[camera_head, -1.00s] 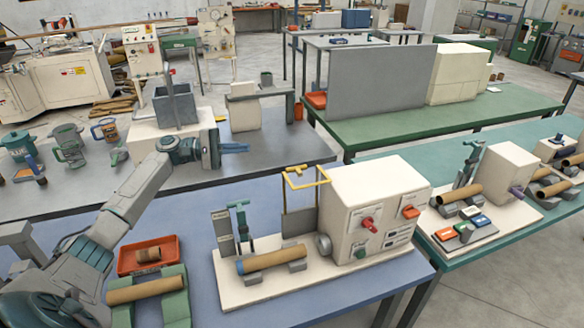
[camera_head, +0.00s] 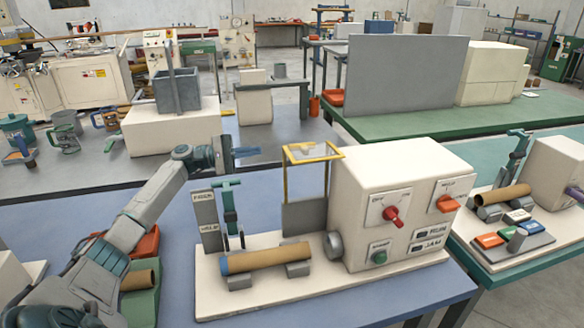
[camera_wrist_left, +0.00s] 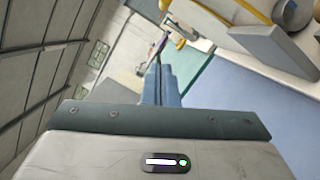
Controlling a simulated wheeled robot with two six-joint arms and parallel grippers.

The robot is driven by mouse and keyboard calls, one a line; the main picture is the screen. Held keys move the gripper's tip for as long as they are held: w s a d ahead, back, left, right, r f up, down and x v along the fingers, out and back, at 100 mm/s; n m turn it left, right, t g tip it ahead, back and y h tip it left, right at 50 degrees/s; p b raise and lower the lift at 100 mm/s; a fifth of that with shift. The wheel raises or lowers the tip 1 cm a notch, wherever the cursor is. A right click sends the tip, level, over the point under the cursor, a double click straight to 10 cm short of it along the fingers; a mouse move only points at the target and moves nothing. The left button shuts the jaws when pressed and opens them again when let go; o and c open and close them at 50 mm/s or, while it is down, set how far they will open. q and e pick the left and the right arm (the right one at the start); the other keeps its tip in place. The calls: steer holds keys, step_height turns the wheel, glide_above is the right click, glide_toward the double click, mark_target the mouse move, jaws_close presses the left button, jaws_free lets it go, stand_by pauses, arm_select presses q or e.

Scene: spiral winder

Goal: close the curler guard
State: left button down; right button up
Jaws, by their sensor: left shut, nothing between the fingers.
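The curler guard (camera_head: 286,178) is a yellow frame with a clear panel at the left side of the cream machine box (camera_head: 395,170). It stands raised above the cardboard tube (camera_head: 268,257), its top part lying roughly level. My left gripper (camera_head: 258,151) is shut and empty, its blue fingers pointing right at about the height of the guard's top. In the head view a small gap shows between the fingertips and the yellow frame. The left wrist view shows the closed blue fingers (camera_wrist_left: 160,85) and a yellow bar (camera_wrist_left: 215,15) beyond them. My right gripper is out of view.
A teal clamp post (camera_head: 229,210) and a grey labelled plate (camera_head: 207,220) stand left of the guard. A red knob (camera_head: 392,215) and an orange switch (camera_head: 447,204) are on the box front. An orange tray (camera_head: 146,243) sits partly behind my left arm.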

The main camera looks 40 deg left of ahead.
arm_select(q)
steer(key=w+d+r+p, duration=0.1)
steer(key=w+d+p, duration=0.1)
steer(key=d, duration=0.3)
steer(key=w+d+r+p, duration=0.1)
steer(key=d+p, duration=0.3)
steer(key=d, duration=0.1)
steer(key=shift+w+d+r, duration=0.2)
steer(key=shift+w+d, duration=0.2)
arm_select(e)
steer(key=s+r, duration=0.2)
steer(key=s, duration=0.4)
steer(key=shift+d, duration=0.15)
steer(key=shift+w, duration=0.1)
